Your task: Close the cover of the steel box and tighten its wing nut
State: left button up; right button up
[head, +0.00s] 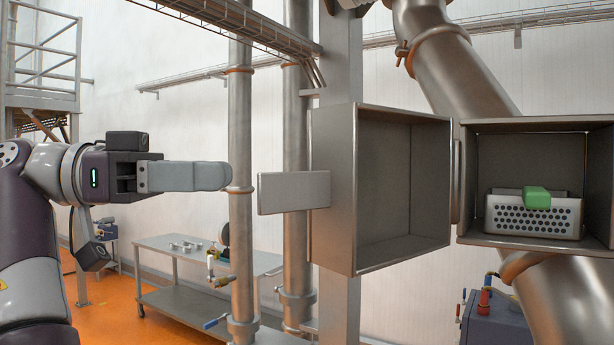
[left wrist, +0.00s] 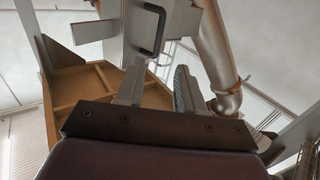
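The steel box (head: 586,241) is at the right of the head view, its front open. A perforated metal basket (head: 533,224) with a green block (head: 536,197) on it sits inside. Its deep, hollow cover (head: 400,185) is swung open to the left, its inside facing me. A flat plate (head: 290,192) sticks out from the cover's left side. My left gripper (head: 222,176) is left of this plate, apart from it. In the left wrist view, its fingers (left wrist: 160,67) are spread with nothing between them. I cannot make out the wing nut. My right gripper is not in view.
Vertical pipes (head: 241,130) stand behind my left gripper. A thick slanted pipe (head: 462,75) runs behind the cover and box. A steel table (head: 165,245) with small parts stands lower left. A blue machine (head: 495,322) is at lower right.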

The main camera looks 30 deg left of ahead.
pick_arm(q)
jog(key=p+x, duration=0.7)
jog(key=x, duration=0.4)
jog(key=shift+s+d, duration=0.1)
jog(key=shift+s, duration=0.05)
grip_shut()
